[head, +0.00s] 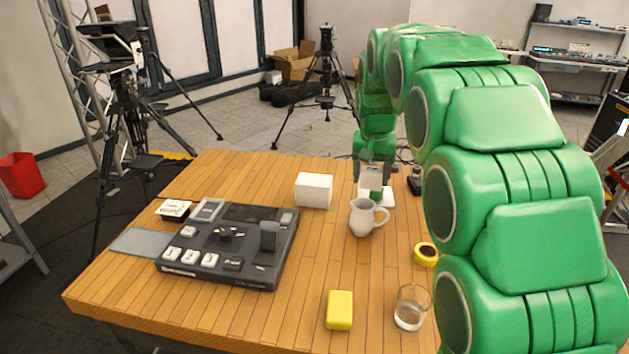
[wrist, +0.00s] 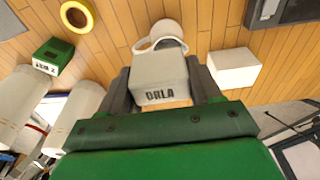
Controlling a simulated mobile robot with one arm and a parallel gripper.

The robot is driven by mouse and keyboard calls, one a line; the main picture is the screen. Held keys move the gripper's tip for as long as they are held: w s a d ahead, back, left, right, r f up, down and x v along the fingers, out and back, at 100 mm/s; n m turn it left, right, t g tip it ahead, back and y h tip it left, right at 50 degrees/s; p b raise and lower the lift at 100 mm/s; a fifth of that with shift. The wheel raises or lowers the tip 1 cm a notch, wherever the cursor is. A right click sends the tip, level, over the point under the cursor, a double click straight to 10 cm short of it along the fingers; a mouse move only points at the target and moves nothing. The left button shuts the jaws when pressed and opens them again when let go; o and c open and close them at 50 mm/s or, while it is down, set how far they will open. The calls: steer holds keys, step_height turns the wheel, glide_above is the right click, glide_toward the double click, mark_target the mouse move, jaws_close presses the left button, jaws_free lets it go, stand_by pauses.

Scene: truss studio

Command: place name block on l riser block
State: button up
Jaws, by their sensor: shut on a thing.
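My gripper (head: 375,168) is shut on the name block (wrist: 160,70), a pale block marked ORLA that sits between the two dark fingers in the wrist view. In the head view my gripper is low over the far right part of the table, behind the white mug; I cannot tell the gap beneath the block. A plain white block (head: 313,190) stands on the table left of my gripper; it also shows right of the name block in the wrist view (wrist: 234,68). It looks like the l riser block, but no mark on it is visible.
The white mug (head: 362,219) stands close in front of my gripper. A yellow tape roll (head: 425,251), a glass (head: 410,310) and a yellow block (head: 340,311) are nearer. A dark console (head: 228,245) fills the left. A lettered green block (wrist: 53,56) shows in the wrist view.

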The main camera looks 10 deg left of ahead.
steer(key=a+r, duration=0.3)
steer(key=a, duration=0.9)
glide_above(313, 183)
steer(key=s, duration=0.1)
step_height(313, 183, down, 9)
steer(key=shift+s+f, duration=0.1)
steer(key=shift+s, duration=0.05)
steer(key=shift+w+f, duration=0.25)
steer(key=shift+f, duration=1.6)
steer(key=shift+f, duration=0.15)
steer(key=o, duration=1.1)
steer(key=shift+c, duration=0.2)
